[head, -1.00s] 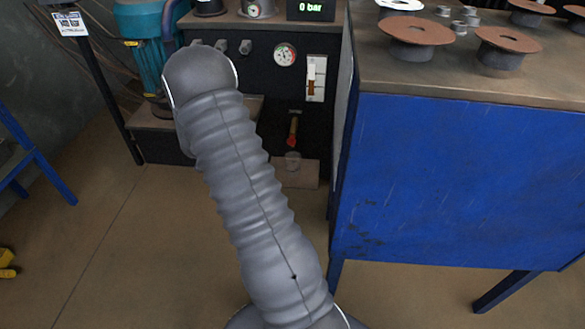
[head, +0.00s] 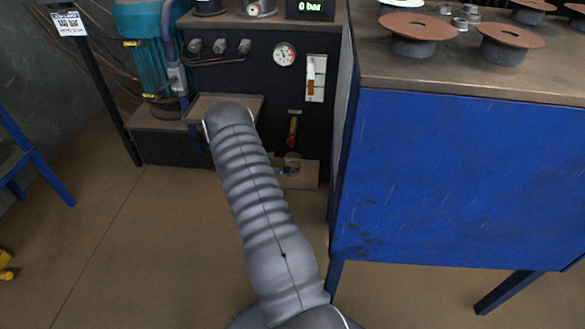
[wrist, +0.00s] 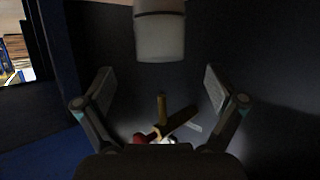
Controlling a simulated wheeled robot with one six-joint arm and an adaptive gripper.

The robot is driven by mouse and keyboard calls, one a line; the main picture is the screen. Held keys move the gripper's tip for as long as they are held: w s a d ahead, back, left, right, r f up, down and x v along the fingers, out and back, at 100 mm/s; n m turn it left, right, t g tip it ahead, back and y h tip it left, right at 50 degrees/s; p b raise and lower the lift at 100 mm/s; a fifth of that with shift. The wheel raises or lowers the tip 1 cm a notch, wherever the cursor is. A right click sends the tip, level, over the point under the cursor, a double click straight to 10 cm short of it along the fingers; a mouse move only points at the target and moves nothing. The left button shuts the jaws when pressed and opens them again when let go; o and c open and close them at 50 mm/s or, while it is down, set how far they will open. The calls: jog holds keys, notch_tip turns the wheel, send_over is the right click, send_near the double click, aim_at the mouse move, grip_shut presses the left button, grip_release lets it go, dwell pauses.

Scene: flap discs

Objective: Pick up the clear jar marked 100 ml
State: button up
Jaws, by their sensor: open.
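The clear jar (head: 292,158) stands on a low ledge under a red-handled valve in the head view. In the wrist view, which looks upside down, the jar (wrist: 160,42) is a pale, cloudy cylinder with a dark band near the top edge of the picture. I cannot read its marking. My gripper (wrist: 157,76) is open, with one finger on each side of the picture and nothing between the fingers. The jar is apart from both fingers, centred between them sideways. In the head view my arm hides most of the gripper.
The red-handled valve (head: 293,128) is above the jar; its brass and red parts (wrist: 162,122) show low in the wrist view. A blue bench (head: 440,180) with flap discs stands close on the right. A shallow tray (head: 230,103) juts out left of the valve. Open floor lies left.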

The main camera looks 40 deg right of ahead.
aim_at(298, 158)
jog(key=shift+x, duration=3.7)
jog(key=shift+r, duration=0.15)
jog(key=c, duration=1.5)
jog(key=shift+r, duration=0.1)
